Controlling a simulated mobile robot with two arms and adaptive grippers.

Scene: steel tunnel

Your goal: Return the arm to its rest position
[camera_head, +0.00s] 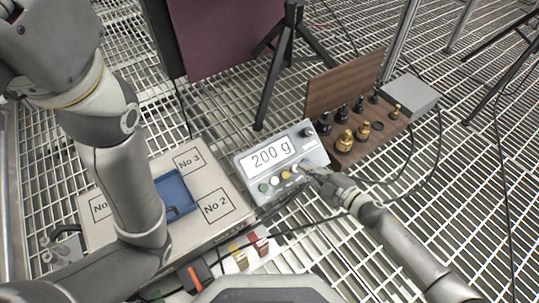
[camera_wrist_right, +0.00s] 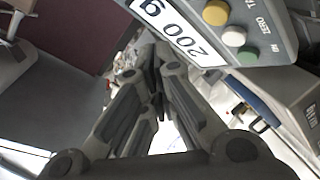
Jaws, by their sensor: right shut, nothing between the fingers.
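My right gripper (camera_head: 310,172) is shut and empty, at the front right edge of the grey scale display unit (camera_head: 252,172), close to its row of buttons. I cannot tell whether it touches the unit. In the right wrist view the closed fingers (camera_wrist_right: 157,75) meet with nothing between them, and the display unit (camera_wrist_right: 270,22) is above and to the right. My right forearm (camera_head: 395,240) reaches in from the lower right. My left arm (camera_head: 125,170) crosses the left side of the head view; its gripper is not visible.
The display reads 200 g. A platform (camera_head: 225,213) with labelled areas and a blue tray (camera_head: 177,192) lies to its left, partly behind my left arm. A wooden weight case (camera_head: 345,88) stands right of the unit. Black cables run near my right arm. A tripod (camera_head: 286,45) stands behind.

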